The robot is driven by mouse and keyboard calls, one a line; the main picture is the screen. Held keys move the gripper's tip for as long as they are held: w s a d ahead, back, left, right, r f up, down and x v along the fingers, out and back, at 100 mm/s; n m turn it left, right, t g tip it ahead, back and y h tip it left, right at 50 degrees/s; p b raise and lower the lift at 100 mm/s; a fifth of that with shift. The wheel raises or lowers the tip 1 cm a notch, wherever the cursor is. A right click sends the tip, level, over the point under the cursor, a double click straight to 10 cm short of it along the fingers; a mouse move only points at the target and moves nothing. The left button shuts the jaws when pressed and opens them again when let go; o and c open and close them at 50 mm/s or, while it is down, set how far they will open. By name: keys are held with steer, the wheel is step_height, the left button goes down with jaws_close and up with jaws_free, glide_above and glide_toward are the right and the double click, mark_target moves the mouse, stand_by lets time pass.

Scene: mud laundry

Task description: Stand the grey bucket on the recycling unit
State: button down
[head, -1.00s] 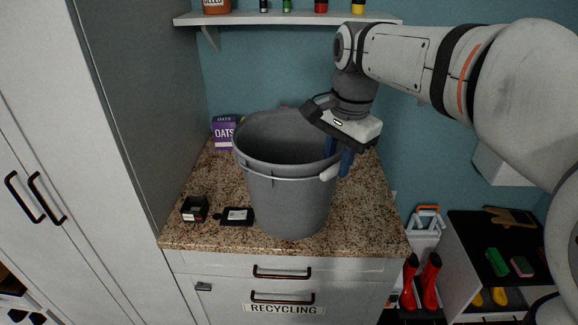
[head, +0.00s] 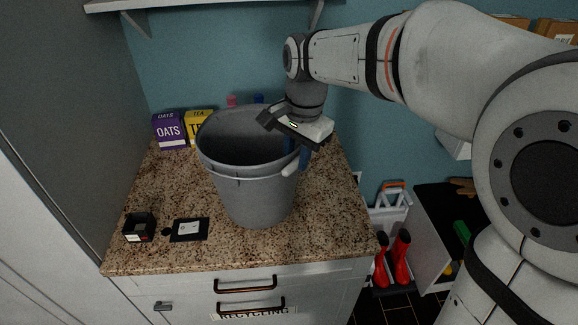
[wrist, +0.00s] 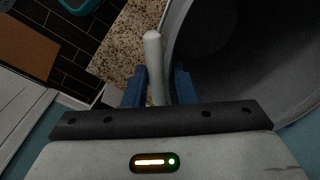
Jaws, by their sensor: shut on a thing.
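The large grey bucket (head: 248,180) is upright over the granite top (head: 325,215) of the recycling unit, whose front bears a partly cut-off label (head: 255,314). Its base appears at or just above the counter; I cannot tell whether it touches. My gripper (head: 298,157) is at the bucket's right side, shut on its pale handle grip (head: 291,168). In the wrist view, the blue fingers (wrist: 158,88) stand on both sides of this pale grip (wrist: 153,55), beside the bucket's rim (wrist: 172,45). The bucket's inside looks empty, but its bottom is hidden.
A small black box (head: 139,227) and a flat black item (head: 190,229) lie left of the bucket. Purple oats (head: 169,131) and yellow tea (head: 199,127) boxes stand behind. A wall shelf (head: 150,5) is above. The counter's front and right are clear.

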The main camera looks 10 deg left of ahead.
step_height(320, 180, down, 4)
steer(key=shift+r, duration=0.15)
steer(key=c, duration=1.2)
jaws_free()
steer(key=shift+s, duration=0.1)
step_height(320, 180, up, 12)
steer(key=d, duration=0.1)
steer(key=s+d+f+n+t, duration=0.1)
steer(key=s+d+f+n, duration=0.1)
steer(key=s+d+f, duration=0.2)
steer(key=s+d+f+n, duration=0.2)
steer(key=s+d+f, duration=0.2)
steer(key=d, duration=0.5)
steer(key=s+d+f+n+t+h, duration=0.1)
steer(key=s+d+f+n, duration=0.1)
steer(key=s+d+f, duration=0.3)
steer(key=shift+s+d+t, duration=0.3)
steer(key=shift+s+d, duration=0.35)
steer(key=shift+s, duration=0.25)
